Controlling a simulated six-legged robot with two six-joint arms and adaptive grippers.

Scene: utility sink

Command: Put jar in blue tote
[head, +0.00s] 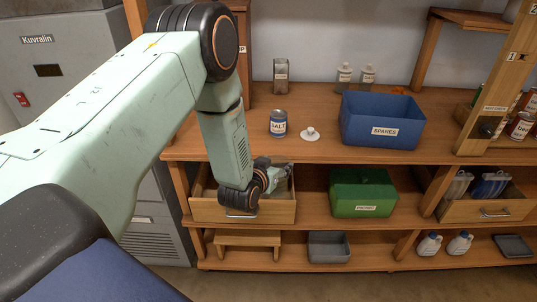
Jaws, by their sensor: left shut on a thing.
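A blue tote (381,121) labelled SPARES stands on the wooden counter, right of centre. A blue jar labelled SALT (278,124) stands upright on the counter to the left of the tote, apart from it. A white knobbed lid (310,134) lies between them. My left gripper (281,180) is low, over the right part of an open wooden drawer (233,209) below the counter, well under the SALT jar. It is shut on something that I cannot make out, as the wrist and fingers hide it. My right gripper is not in view.
A green bin (362,192) sits on the shelf right of the drawer. A grey tin (281,76) and two bottles (343,78) stand at the back of the counter. A wooden post (497,80) rises at the right. The counter's front middle is clear.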

